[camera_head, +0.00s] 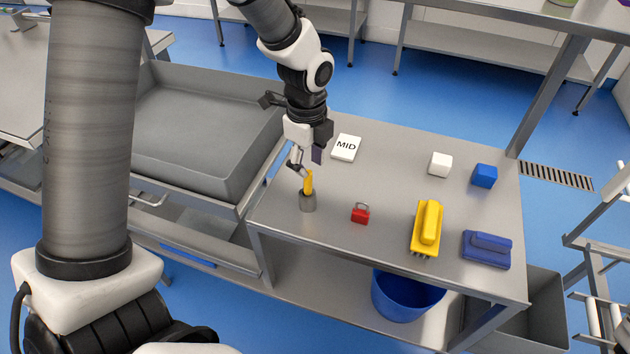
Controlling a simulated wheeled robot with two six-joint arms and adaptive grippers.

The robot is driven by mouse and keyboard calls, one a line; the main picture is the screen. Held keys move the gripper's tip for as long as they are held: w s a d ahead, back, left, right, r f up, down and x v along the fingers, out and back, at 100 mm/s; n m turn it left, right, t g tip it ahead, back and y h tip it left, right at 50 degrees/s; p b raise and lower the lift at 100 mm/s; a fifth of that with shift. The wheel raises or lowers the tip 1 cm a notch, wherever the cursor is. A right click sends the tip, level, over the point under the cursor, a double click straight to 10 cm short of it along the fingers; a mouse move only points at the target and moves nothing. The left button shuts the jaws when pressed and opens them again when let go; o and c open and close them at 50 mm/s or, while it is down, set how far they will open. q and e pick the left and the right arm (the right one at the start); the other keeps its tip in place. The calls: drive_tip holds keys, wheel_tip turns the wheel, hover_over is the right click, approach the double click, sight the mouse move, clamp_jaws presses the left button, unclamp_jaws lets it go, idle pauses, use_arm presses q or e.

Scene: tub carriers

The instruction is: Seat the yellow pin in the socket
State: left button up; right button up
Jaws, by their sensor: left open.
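The yellow pin (309,183) stands roughly upright at the left part of the steel table. Its lower end is in the grey round socket (308,203); how deep it sits I cannot tell. My left gripper (305,158) points down just above the pin's top, with its fingers apart. The fingers look close to the pin's upper end, and I cannot tell whether they touch it. My right gripper is not in view.
A grey sink (200,130) is left; a blue bucket (405,298) stands below.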

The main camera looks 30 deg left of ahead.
sight(307, 181)
use_arm(q)
drive_tip(key=shift+s+d+f, duration=0.1)
drive_tip(key=shift+s+f, duration=0.8)
drive_tip(key=shift+f, duration=0.3)
drive_tip(key=f, duration=0.1)
drive_tip(key=w+f, duration=0.1)
drive_tip(key=f, duration=0.1)
drive_tip(key=shift+w, duration=0.3)
drive_tip(key=shift+r, duration=0.1)
drive_tip(key=shift+s+r, duration=0.15)
drive_tip(key=shift+s, duration=0.15)
drive_tip(key=c, duration=0.4)
drive_tip(key=shift+s, duration=0.1)
clamp_jaws()
